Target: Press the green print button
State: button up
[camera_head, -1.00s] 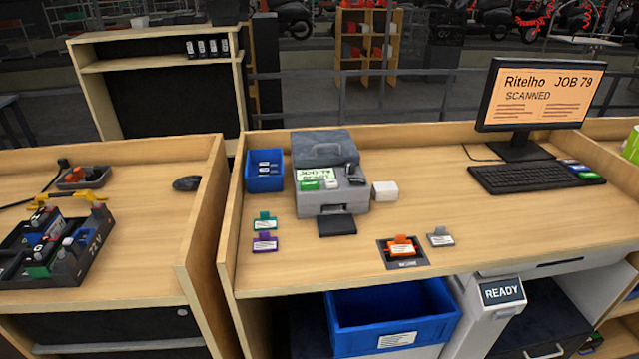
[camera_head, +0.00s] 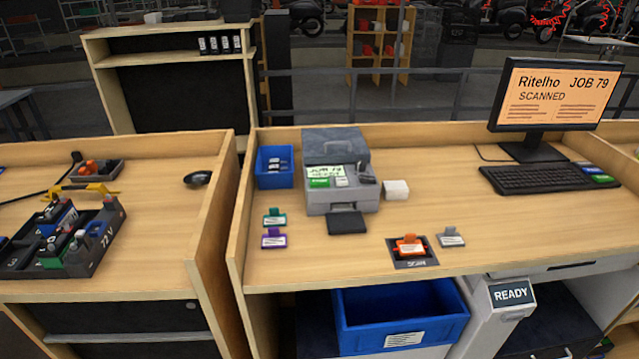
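The grey label printer (camera_head: 340,200) stands on the wooden desk (camera_head: 400,220), left of the middle. Its small screen (camera_head: 324,172) reads JOB 79 with a second line too small to read surely. The green button (camera_head: 319,183) is on the printer's front panel, at the left, below the screen. A pale button (camera_head: 341,182) sits just right of it. A black tray juts from the printer's front. My gripper is not in view, and nothing touches the printer.
A monitor (camera_head: 556,96) shows Ritelho JOB 79 SCANNED, with a keyboard (camera_head: 548,178) before it. A blue bin (camera_head: 275,178) is left of the printer, a white block (camera_head: 396,189) right. Tags lie in front, the orange one (camera_head: 409,246) on a dark pad. A lower display (camera_head: 510,295) reads READY.

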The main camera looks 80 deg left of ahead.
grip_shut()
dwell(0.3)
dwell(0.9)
